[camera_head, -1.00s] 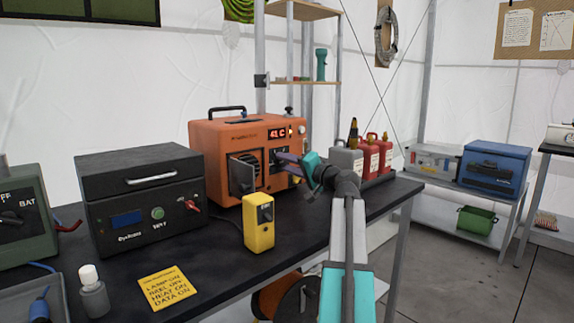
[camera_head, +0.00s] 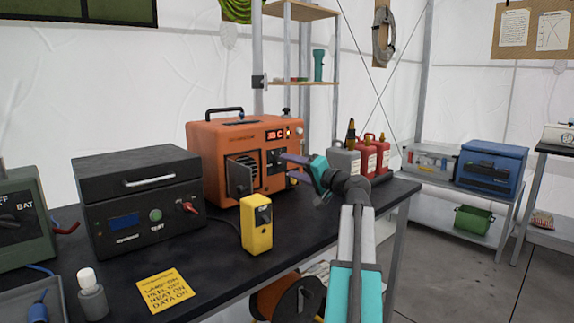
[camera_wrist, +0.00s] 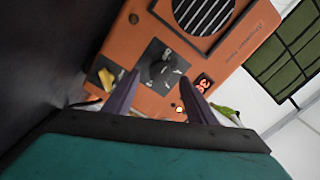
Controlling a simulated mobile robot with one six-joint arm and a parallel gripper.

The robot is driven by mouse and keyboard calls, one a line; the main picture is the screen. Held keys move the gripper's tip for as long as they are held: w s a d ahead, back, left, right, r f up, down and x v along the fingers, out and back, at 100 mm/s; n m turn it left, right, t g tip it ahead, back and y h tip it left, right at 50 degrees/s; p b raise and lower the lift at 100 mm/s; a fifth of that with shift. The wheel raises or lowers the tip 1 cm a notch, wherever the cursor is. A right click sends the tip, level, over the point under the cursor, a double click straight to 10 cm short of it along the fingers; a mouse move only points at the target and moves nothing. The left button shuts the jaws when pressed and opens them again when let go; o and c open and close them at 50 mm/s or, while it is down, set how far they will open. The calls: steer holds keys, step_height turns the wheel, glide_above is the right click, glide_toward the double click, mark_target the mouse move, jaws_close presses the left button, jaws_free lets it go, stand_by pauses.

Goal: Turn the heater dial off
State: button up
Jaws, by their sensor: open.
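The orange heater (camera_head: 230,148) stands on the dark bench, its front panel with a grille, a lit display and small controls facing me. In the wrist view the heater (camera_wrist: 240,40) fills the middle, tilted. Its dark dial (camera_wrist: 163,71) sits on a dark plate with pale markings too small to read. My gripper (camera_wrist: 155,82) is open, its two purple fingers pointing at the panel, one on each side of the dial in the picture. I cannot tell whether they touch it. In the head view my gripper (camera_head: 288,158) is beside the panel and partly hides it.
A yellow box (camera_head: 257,222) stands on the bench in front of the heater. A black case (camera_head: 143,200) is to the left. Red cans (camera_head: 369,158) and a grey can (camera_head: 344,163) stand close behind my gripper. A yellow note (camera_head: 165,289) lies at the front.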

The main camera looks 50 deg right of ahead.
steer(key=s+p, duration=0.1)
steer(key=s, duration=0.8)
steer(key=shift+s+a, duration=0.25)
steer(key=shift+s, duration=0.1)
steer(key=shift+s+f, duration=0.1)
